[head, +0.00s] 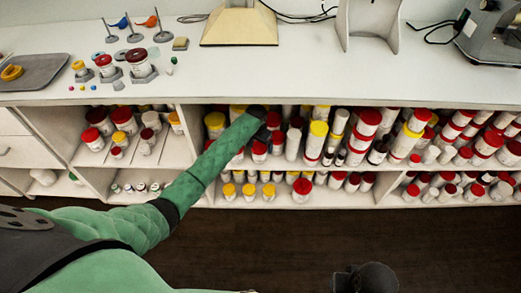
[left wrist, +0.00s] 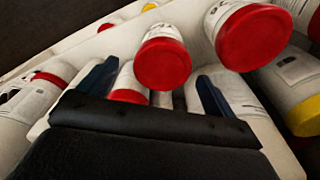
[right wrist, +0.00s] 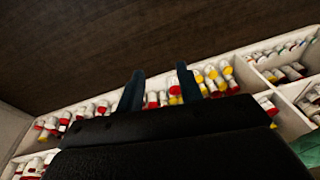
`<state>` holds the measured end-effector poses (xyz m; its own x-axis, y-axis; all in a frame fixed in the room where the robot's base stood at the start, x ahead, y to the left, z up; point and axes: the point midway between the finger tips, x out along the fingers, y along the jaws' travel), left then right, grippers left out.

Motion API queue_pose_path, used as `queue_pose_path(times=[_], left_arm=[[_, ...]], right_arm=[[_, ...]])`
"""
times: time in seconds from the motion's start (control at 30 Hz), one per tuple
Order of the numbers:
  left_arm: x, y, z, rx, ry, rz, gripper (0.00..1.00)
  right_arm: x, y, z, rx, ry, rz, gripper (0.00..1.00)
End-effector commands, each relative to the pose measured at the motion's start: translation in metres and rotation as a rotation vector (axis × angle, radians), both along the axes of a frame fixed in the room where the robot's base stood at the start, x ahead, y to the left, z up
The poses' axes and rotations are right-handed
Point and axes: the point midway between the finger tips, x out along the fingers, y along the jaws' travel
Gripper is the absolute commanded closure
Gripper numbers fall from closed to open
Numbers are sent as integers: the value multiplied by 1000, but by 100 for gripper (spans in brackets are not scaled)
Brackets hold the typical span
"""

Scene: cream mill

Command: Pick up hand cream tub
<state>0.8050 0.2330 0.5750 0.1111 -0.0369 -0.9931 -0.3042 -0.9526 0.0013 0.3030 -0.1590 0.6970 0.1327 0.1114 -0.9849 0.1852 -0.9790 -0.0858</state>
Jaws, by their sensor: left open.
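Several white tubs with red or yellow lids fill the shelves; which one is the hand cream tub I cannot tell. My left gripper (head: 262,118) reaches into the middle shelf bay among them. In the left wrist view its fingers (left wrist: 155,82) are open, with a small red-lidded tub (left wrist: 128,82) between or just beyond them, partly hidden by the gripper body. A larger red-lidded tub (left wrist: 163,58) lies just ahead, and another (left wrist: 245,35) is at upper right. My right gripper (right wrist: 160,75) is apart from the shelves, its fingers parted and nothing visibly held.
The shelf unit (head: 190,187) has upright dividers and a white counter top (head: 330,80) above. On the counter are a grey tray (head: 30,72), tubs on stands (head: 138,62) and a scale-like machine (head: 490,35). A yellow-lidded tub (left wrist: 292,85) crowds the right side.

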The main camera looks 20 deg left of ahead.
Motion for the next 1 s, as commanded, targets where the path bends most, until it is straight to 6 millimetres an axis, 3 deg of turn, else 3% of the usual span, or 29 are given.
queue_pose_path(times=[0.27, 0.5, 0.63, 0.97, 1.0], left_arm=[[2, 0, -23, 0, 1, 1, 9], [3, 3, -50, 0, 2, 1, 9], [5, 2, -65, 1, 2, 0, 9], [6, 1, -70, 0, 0, 0, 9], [6, 1, -70, 0, 0, 0, 16]], right_arm=[[1, -2, -2, -6, 8, -3, 64], [10, 0, -34, -12, 10, -2, 64], [12, 1, -42, -12, 10, -1, 64], [13, 1, -46, -12, 9, -2, 64], [13, 1, -46, -12, 9, -2, 64]])
